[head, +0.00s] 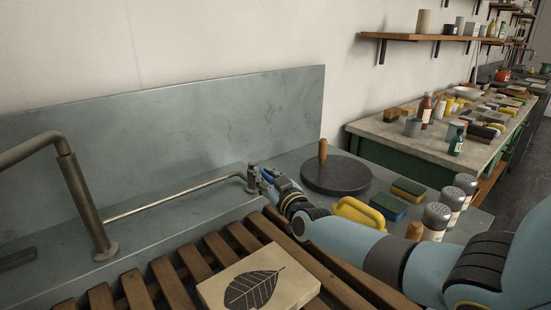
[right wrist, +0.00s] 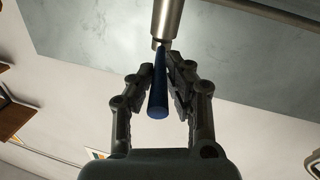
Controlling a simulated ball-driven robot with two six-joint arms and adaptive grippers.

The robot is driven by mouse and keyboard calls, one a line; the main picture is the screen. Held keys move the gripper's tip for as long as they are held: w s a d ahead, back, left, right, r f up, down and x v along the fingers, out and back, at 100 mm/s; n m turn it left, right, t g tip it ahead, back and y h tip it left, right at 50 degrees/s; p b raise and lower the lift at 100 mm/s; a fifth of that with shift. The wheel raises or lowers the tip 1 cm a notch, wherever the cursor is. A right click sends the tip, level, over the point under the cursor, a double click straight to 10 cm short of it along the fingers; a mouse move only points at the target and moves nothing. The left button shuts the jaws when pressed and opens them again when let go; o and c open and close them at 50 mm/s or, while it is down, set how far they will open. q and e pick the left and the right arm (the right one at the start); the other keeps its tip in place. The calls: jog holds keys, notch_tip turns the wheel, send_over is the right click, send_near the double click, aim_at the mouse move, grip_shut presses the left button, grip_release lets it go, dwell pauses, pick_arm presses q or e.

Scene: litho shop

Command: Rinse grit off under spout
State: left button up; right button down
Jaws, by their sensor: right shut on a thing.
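A bent metal spout (head: 82,200) stands at the left of the sink ledge; its outlet end is out of view. A thin brass pipe (head: 175,198) runs from near its base to a small upright valve (head: 252,176). My right gripper (head: 268,178) is at this valve, shut on its blue lever (right wrist: 158,88); the lever meets a metal cylinder (right wrist: 168,18) in the right wrist view. A pale stone (head: 258,282) with a dark leaf drawing lies flat on a wooden slatted rack (head: 165,280). No water or grit can be made out. My left gripper is out of view.
A dark disc with a wooden handle (head: 337,176) lies on the counter. Beside it are a yellow object (head: 355,214), sponges (head: 388,206) and several shakers (head: 436,220). My right arm reaches across the right side. A cluttered worktable (head: 400,145) stands behind.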

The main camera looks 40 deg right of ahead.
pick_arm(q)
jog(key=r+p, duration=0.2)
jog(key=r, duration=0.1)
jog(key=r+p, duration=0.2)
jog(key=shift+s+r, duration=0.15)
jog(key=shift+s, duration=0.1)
pick_arm(e)
jog(key=a+m+h, duration=0.1)
jog(key=h, duration=0.1)
jog(key=w+a+m+g+h, duration=0.1)
jog(key=m+h, duration=0.1)
jog(key=shift+a+r+g, duration=0.1)
jog(key=shift+g, duration=0.2)
jog(key=c, duration=1.3)
grip_release()
jog(key=shift+a, duration=0.15)
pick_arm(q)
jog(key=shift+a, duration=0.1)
pick_arm(e)
notch_tip(320, 180, up, 10)
jog(key=shift+f, duration=0.1)
